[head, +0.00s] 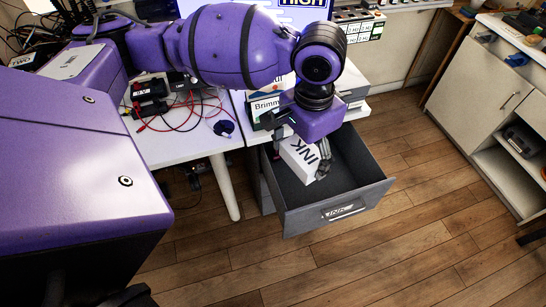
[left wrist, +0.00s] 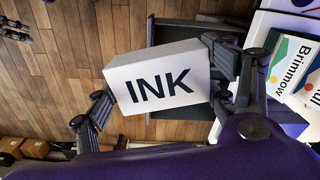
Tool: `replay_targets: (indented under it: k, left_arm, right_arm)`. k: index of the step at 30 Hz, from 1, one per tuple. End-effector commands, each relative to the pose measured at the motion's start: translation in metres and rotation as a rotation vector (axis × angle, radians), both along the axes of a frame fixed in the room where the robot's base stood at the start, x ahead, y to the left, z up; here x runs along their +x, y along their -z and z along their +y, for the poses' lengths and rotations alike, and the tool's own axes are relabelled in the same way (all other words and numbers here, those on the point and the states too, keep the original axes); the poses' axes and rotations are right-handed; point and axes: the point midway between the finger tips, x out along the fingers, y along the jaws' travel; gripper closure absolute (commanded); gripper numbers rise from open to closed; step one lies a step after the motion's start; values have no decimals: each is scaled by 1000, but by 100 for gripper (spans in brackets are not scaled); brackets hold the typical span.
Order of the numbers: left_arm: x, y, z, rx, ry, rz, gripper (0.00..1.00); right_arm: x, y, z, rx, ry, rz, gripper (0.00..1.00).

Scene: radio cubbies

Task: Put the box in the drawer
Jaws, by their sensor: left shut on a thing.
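The box is white with the word INK on it (head: 299,158). It also shows large in the left wrist view (left wrist: 158,82). My left gripper (head: 300,163) is shut on the box, with a finger on each side of it. The drawer (head: 336,212) is grey, pulled open, and has an INK label on its front. The gripper and box are over the drawer's left part in the head view; I cannot tell how far the box is below the rim. Part of the box is hidden behind the gripper.
The white desk (head: 190,145) beside the drawer holds red cables (head: 180,112) and dark devices. A book marked Brimmow (head: 265,108) stands close to my left wrist. A white cabinet (head: 490,100) is at the right. The wooden floor in front is clear.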

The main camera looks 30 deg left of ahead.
Motion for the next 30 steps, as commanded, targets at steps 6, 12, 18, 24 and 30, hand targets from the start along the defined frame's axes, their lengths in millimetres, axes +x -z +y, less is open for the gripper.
replay_targets:
  k: [6,12,18,24,30]
  left_arm:
    - [36,112,-4,1,509,17,50]
    - [70,179,-5,3,966,8,50]
    - [99,234,-4,6,1369,4,50]
    - [121,283,-3,8,1683,-1,50]
    - [131,305,-2,10,1837,-5,50]
  right_arm:
    - [-33,66,0,0,-1,79,100]
    - [-28,99,7,11,8,80,100]
    - [-32,129,7,11,8,96,100]
    - [-34,155,4,8,10,108,100]
    - [-30,166,4,9,11,107,100]
